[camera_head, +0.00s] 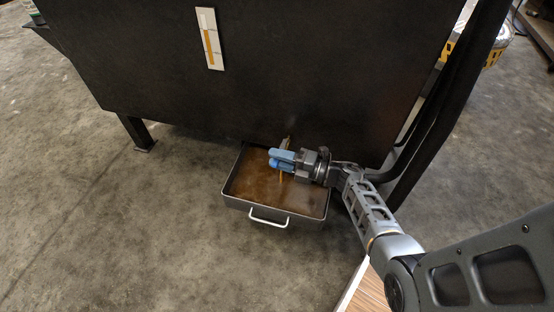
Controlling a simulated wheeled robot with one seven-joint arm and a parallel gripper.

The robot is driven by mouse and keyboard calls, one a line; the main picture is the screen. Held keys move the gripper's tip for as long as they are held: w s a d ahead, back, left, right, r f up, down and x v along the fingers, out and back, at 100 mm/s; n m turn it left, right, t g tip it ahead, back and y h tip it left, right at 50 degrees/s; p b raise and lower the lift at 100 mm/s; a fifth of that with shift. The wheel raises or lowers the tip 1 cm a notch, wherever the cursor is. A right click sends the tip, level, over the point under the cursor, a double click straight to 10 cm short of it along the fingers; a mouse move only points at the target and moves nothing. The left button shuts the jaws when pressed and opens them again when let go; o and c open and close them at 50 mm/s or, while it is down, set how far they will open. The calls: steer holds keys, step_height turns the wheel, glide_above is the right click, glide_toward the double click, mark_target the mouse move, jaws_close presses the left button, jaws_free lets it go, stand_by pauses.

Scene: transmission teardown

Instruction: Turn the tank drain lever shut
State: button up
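The dark tank (270,70) fills the upper middle of the head view, with a white level strip (210,38) showing an amber column. A small brass-coloured drain fitting (287,142) sticks out low on its front. My gripper (275,158), with blue fingers, is right at this fitting, in front of it and over the drain pan. The fingers lie close together and cover the lever, so I cannot tell whether they grip it. A thin amber streak (281,176) shows just below the fingers, seemingly liquid running down.
The drain pan (272,212) stands on the floor under the fitting, holding brown liquid, with a white handle at its front. A tank leg (136,132) stands at left. A wooden-topped surface (366,292) is at the bottom. The concrete floor (110,230) at left is clear.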

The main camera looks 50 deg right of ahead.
steer(key=shift+w, duration=0.25)
steer(key=shift+a, duration=0.1)
jaws_close()
stand_by(0.4)
